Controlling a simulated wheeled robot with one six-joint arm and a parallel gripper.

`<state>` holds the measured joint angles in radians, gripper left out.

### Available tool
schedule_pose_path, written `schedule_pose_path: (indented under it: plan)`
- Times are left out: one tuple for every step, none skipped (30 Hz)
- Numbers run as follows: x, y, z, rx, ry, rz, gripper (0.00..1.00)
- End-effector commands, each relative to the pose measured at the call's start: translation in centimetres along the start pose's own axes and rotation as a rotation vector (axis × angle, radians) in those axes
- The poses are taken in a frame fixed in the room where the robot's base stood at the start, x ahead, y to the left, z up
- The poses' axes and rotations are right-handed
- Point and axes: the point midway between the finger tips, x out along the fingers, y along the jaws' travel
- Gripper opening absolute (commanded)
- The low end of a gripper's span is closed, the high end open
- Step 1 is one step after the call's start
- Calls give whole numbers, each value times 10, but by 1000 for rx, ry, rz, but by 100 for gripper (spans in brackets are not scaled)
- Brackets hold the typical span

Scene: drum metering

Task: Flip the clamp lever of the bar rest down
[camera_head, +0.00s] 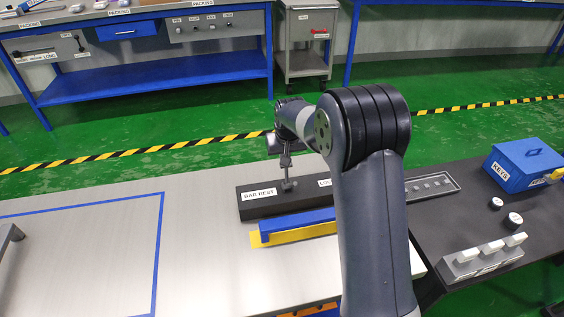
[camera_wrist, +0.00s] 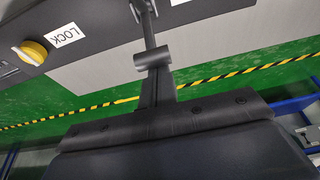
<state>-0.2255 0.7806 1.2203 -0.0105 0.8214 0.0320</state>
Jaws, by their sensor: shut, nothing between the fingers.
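The bar rest (camera_head: 270,202) is a long dark block with a "BAR REST" label on the bench in the head view. Its clamp lever (camera_head: 288,174) stands up from the block. In the wrist view the lever's rod (camera_wrist: 148,28) runs up to a grey cross-cylinder (camera_wrist: 153,58), which looks like its handle. My gripper (camera_head: 286,152) is above the block at the lever's top. In the wrist view my gripper's fingers (camera_wrist: 157,84) are shut, with nothing between them, right at the cylinder. I cannot tell whether they touch it.
A yellow knob (camera_wrist: 35,50) sits beside a "LOCK" label (camera_wrist: 65,35). A blue bar (camera_head: 295,222) and a yellow strip (camera_head: 300,236) lie along the block's front. A blue KEYS box (camera_head: 522,165) stands at right. The left bench area is mostly clear.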

Motion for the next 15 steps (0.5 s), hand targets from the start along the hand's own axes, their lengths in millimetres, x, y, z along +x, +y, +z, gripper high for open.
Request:
schedule_pose_path:
  plan:
    - [5,0,8,0,35,0,0]
    - [4,0,10,0,59,0,0]
    - [2,0,13,0,88,0,0]
    - [2,0,15,0,111,0,0]
    - [1,0,17,0,133,0,0]
    - [-1,0,20,-1,162,0,0]
    - [-2,0,22,-1,184,0,0]
    - [-2,0,24,-1,206,0,0]
    - [-4,0,27,-2,235,0,0]
    - [-4,0,29,-2,257,0,0]
    - [-5,0,31,-2,278,0,0]
    - [-6,0,34,-2,308,0,0]
    - [-7,0,36,-2,331,0,0]
    - [-7,0,39,-1,351,0,0]
    - [-8,0,42,-1,381,0,0]
